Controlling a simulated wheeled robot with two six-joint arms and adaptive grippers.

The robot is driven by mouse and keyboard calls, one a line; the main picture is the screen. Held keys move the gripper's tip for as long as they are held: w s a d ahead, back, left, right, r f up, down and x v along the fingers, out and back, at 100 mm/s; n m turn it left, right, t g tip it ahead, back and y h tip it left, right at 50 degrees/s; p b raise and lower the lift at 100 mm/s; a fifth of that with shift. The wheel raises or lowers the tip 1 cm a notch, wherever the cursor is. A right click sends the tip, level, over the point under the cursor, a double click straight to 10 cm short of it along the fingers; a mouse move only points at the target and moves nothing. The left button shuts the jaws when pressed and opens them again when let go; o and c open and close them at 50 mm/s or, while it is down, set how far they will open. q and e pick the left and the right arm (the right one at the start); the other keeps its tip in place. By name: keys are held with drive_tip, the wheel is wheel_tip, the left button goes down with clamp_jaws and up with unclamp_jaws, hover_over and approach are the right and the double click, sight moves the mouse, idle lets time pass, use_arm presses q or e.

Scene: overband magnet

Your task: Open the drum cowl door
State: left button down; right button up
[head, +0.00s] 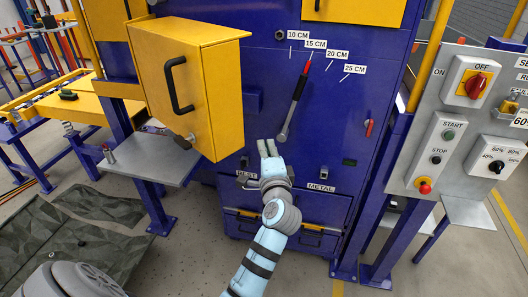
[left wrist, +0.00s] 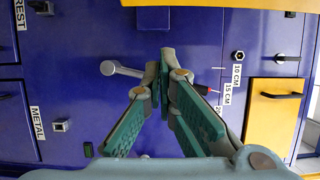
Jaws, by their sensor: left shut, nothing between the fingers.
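A yellow box-shaped cover (head: 216,98) with a black handle (head: 178,85) stands out from the blue machine at the left in the head view. A grey knob sits low on its front. A yellow panel (head: 360,10) is cut off at the top; it shows with a black handle in the left wrist view (left wrist: 270,118). I cannot tell which is the drum cowl door. My left gripper (head: 267,148) is shut and empty before the blue front, below the lever's grey end and apart from both handles. Its closed fingertips show in the left wrist view (left wrist: 161,68).
A lever (head: 293,100) with a red tip slants beside the centimetre scale. A grey control panel (head: 445,130) with switches stands at the right. A grey shelf (head: 145,170) juts out below the yellow cover.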

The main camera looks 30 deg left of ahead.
use_arm(q)
drive_tip(key=w+a, duration=0.2)
drive_tip(key=a, duration=0.3)
drive_tip(key=shift+w+a+f+p, duration=0.15)
drive_tip(key=shift+a+p, duration=0.2)
drive_tip(key=shift+a, duration=0.05)
use_arm(e)
drive_tip(key=shift+r, duration=0.35)
